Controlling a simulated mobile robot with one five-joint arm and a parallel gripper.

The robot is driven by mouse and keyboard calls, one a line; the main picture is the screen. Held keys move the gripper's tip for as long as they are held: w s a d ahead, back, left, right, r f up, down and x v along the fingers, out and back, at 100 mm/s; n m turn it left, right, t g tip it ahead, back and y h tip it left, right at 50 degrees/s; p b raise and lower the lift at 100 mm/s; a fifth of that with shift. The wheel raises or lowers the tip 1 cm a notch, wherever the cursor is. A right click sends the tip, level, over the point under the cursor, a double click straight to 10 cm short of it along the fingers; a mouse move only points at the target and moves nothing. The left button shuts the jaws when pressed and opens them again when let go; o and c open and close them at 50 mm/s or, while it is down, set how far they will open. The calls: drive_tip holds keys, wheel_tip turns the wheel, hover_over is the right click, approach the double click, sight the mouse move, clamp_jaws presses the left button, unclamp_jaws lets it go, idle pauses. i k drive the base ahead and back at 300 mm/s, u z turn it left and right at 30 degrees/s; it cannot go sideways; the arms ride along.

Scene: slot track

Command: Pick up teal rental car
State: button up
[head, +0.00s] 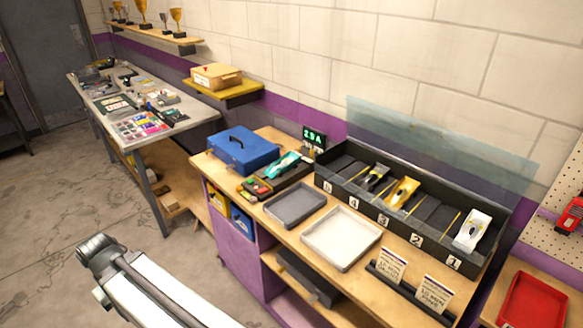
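My white arm shows at the lower left, over the floor and well apart from the car. My gripper cannot be made out in this view.
A blue toolbox (242,150) stands left of the car. A grey tray (295,205) and a white tray (341,240) lie in front. A black numbered rack (384,213) at right holds a black car (375,178), a yellow car (403,192) and a white car (472,230).

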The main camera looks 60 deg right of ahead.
sight(287, 162)
drive_tip(key=u, duration=0.1)
drive_tip(key=i, duration=0.95)
drive_tip(key=z, duration=0.1)
